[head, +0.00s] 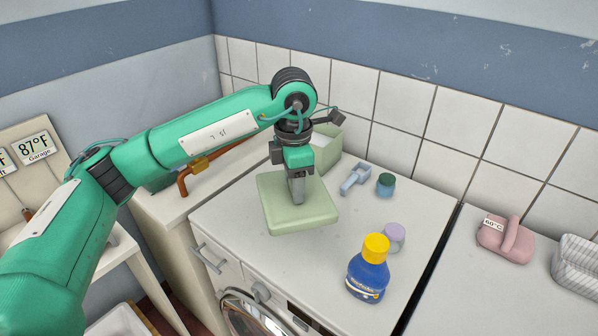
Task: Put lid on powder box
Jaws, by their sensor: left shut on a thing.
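The pale green lid (298,216) is a flat square with rounded corners, in the middle of the head view over the white machine top. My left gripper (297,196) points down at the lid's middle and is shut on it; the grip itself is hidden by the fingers. I cannot tell whether the lid touches the surface or hangs just above it. The powder box (329,150), pale green with pale contents showing at its open top, stands behind the gripper near the tiled wall. My arm hides part of it. My right gripper is not in view.
A blue bottle with a yellow cap (368,270) stands at the front right, beside a lilac-capped container (393,237). A blue-grey scoop (354,178) and a teal jar (385,184) are right of the box. A pink object (505,240) sits on the right-hand surface.

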